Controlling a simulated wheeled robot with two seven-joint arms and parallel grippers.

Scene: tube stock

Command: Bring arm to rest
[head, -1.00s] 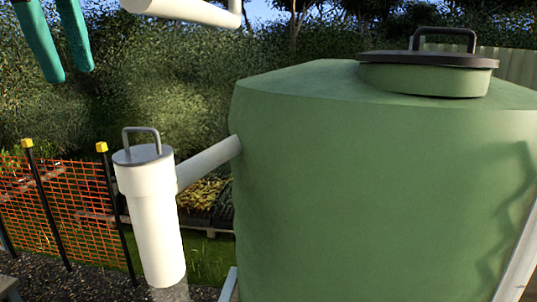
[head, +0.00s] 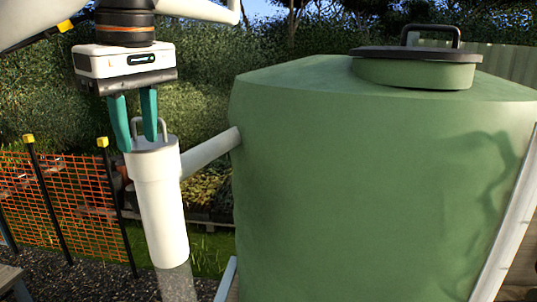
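My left gripper (head: 135,118) comes down from the upper left with its two teal fingers pointing down. The fingers are apart with a gap between them, and I see nothing gripped. They overlap the grey handle (head: 163,130) on top of a white upright pipe (head: 162,215). One finger hides part of the handle; I cannot tell whether they touch it. My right gripper is not in view.
A large green tank (head: 370,190) with a dark-rimmed lid (head: 415,72) fills the right side. A slanted white pipe (head: 210,151) joins the upright pipe to it. An orange mesh fence (head: 65,205) stands at left. A white tube (head: 200,9) crosses the top.

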